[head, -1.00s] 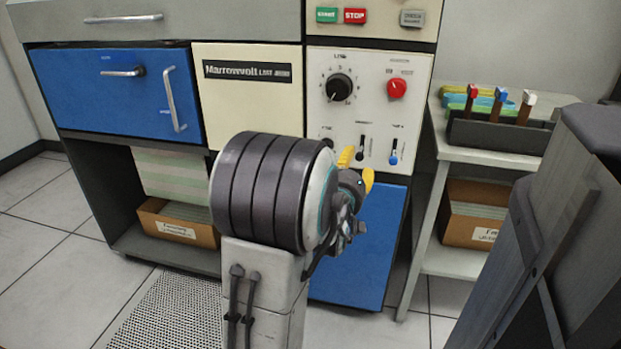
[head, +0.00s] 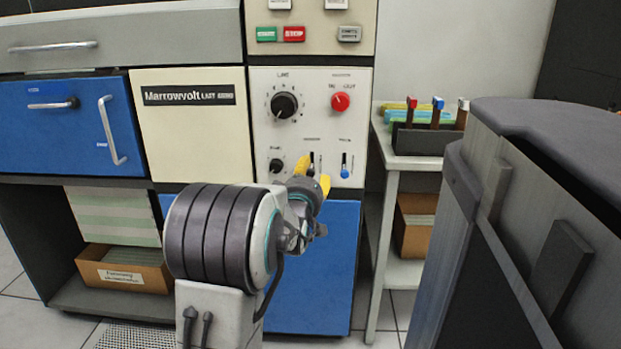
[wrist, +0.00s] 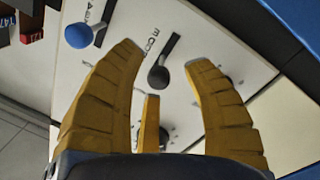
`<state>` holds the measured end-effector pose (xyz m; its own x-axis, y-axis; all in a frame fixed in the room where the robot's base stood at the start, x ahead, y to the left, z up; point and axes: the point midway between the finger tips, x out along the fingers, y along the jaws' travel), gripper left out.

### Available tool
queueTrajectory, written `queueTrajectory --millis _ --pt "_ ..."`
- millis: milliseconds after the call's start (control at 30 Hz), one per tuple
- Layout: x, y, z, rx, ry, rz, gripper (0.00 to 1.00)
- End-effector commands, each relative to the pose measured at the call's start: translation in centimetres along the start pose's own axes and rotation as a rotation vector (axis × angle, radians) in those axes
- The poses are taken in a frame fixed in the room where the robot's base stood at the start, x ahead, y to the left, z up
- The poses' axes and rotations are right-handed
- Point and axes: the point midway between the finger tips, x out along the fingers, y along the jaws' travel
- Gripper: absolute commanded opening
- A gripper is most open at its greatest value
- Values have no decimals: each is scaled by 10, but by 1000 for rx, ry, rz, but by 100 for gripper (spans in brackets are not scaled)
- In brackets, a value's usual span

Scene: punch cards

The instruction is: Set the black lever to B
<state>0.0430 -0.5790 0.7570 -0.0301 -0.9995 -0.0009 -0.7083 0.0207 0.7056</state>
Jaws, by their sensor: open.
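The black lever sits in a vertical slot low on the cream control panel (head: 262,130). In the head view my gripper (head: 314,175) partly covers it. In the wrist view the black lever's round knob (wrist: 159,76) lies between the yellow fingers of my gripper (wrist: 165,60), which are spread open around it with gaps on both sides. I see no contact. The letters beside the slot are too small to read surely, so the lever's setting is unclear. A blue lever (head: 345,172) stands just right of it and also shows in the wrist view (wrist: 79,35).
A side table (head: 384,158) with a dark card rack (head: 425,140) stands right. A large dark grey body fills the right foreground.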

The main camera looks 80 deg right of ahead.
Motion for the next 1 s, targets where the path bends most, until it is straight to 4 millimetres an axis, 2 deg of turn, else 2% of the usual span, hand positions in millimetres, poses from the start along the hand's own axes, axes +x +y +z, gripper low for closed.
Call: queueTrajectory --millis 500,1000 --pt "7 0 0 0 1 0 46" --pt "6 0 0 0 1 0 2"
